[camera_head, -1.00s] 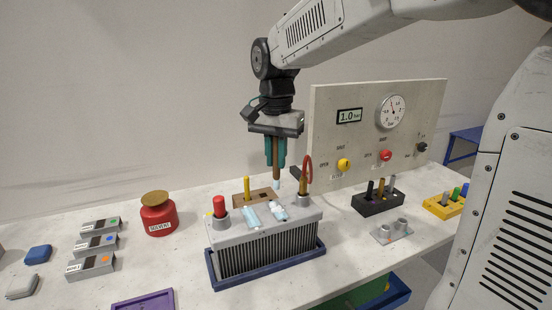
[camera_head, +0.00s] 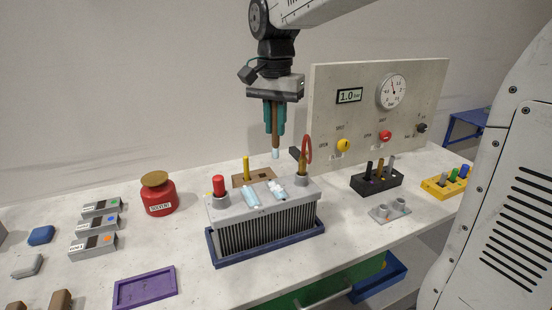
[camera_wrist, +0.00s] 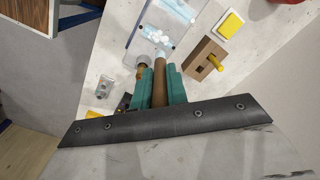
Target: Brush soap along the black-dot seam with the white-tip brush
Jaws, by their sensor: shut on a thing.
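My gripper (camera_head: 275,118) is shut on the upright brown handle of the white-tip brush (camera_head: 276,139). The pale tip points down and hangs above the back of the grey finned box (camera_head: 266,235), clear of it. In the wrist view the brush (camera_wrist: 160,88) runs between the teal fingers toward the box top. Two pale blue-white soapy patches lie on the box top, a left patch (camera_head: 251,197) and a right patch (camera_head: 277,190).
The box stands in a blue tray (camera_head: 268,255). A gauge panel (camera_head: 365,115) stands at right, a red solvent jar (camera_head: 159,196) at left.

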